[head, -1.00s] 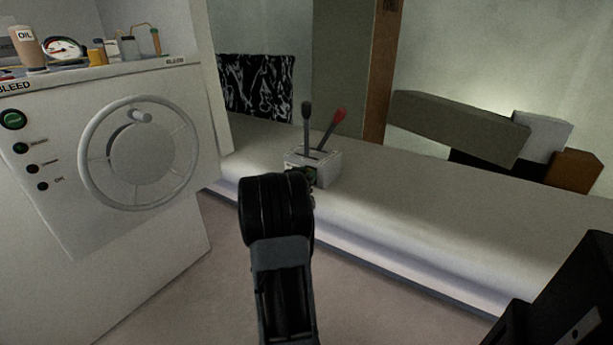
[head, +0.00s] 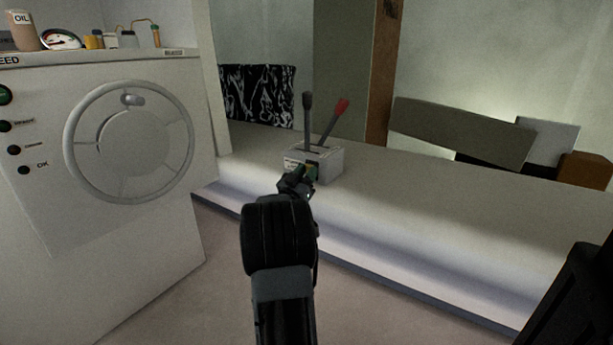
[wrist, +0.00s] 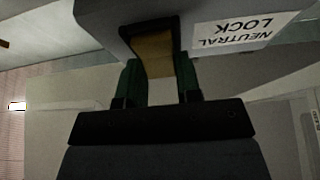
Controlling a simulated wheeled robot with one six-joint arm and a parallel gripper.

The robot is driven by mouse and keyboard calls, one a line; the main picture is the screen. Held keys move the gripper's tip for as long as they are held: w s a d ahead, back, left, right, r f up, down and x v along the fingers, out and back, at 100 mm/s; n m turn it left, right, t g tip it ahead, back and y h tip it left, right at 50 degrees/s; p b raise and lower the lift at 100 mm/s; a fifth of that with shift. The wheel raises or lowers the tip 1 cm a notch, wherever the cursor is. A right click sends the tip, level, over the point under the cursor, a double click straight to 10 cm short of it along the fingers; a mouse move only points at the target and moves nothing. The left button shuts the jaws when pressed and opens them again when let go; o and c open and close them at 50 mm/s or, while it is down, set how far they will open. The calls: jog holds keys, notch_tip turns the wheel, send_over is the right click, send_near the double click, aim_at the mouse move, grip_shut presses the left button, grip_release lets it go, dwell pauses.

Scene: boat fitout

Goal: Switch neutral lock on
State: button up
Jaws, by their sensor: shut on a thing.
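The control box (head: 327,165) is a pale grey block on the white ledge, with a black-knobbed lever (head: 307,120) and a red-knobbed lever (head: 335,120) rising from its top. In the wrist view the box front carries a label (wrist: 246,32) reading NEUTRAL LOCK, upside down. Beside the label a yellow-brown switch tab (wrist: 154,55) sits in a dark recess. My gripper (head: 305,172) is at the front of the box. In the wrist view its green fingers (wrist: 160,85) are shut on the tab, one on each side.
The white ledge (head: 430,200) is clear to the right of the box. A white cabinet with a large handwheel (head: 130,142) stands at the left. A grey-green beam (head: 460,130) and a brown block (head: 585,172) lie at the back right.

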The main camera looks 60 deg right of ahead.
jog(key=o, duration=0.9)
jog(key=p+v, duration=0.2)
jog(key=v, duration=1.1)
jog(key=shift+a+f, duration=0.15)
jog(key=shift+a, duration=0.2)
jog(key=shift+w+p, duration=0.1)
jog(key=shift+p, duration=0.2)
